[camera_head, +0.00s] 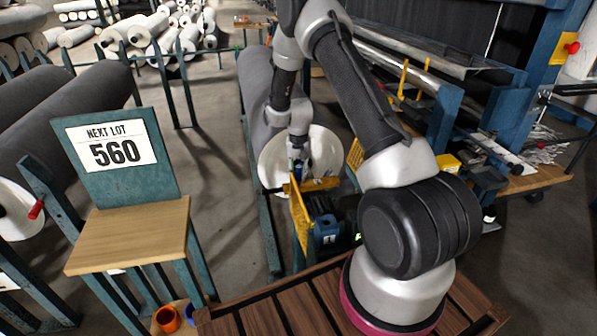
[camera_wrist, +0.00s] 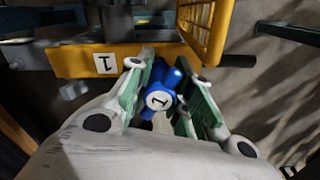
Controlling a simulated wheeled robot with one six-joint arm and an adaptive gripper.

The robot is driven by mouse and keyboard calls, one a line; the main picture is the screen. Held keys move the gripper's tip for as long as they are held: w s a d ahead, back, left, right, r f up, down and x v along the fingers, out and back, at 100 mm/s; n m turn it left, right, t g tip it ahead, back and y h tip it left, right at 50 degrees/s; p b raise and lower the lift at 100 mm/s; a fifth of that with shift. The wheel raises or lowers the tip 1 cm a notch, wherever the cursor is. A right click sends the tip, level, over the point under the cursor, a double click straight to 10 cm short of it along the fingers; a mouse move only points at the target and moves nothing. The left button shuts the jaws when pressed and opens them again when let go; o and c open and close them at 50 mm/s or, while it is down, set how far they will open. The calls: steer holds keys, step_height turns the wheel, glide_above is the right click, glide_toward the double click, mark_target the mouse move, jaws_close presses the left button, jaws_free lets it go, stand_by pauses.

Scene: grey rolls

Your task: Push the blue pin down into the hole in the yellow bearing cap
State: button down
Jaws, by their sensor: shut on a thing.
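The blue pin (camera_wrist: 165,92) has a white face marked 1 and sits between the green pads of my gripper (camera_wrist: 160,95), which is shut on it. In the head view the pin (camera_head: 298,168) shows small and partly hidden below my gripper (camera_head: 298,160). The yellow bearing cap (camera_wrist: 85,61) carries a white plate marked 1 and lies just beyond the pin in the wrist view. In the head view the yellow cap (camera_head: 320,184) is just below and right of the pin. The hole is not visible, and I cannot tell whether the pin touches the cap.
A yellow mesh guard (camera_wrist: 203,28) stands close beside my gripper; it also shows in the head view (camera_head: 300,218). A large grey roll (camera_head: 256,88) with a white end lies behind. A wooden-topped stand with a 560 sign (camera_head: 112,150) is at left.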

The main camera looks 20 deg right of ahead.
steer(key=shift+f, duration=0.65)
steer(key=c, duration=1.2)
jaws_free()
step_height(320, 180, up, 12)
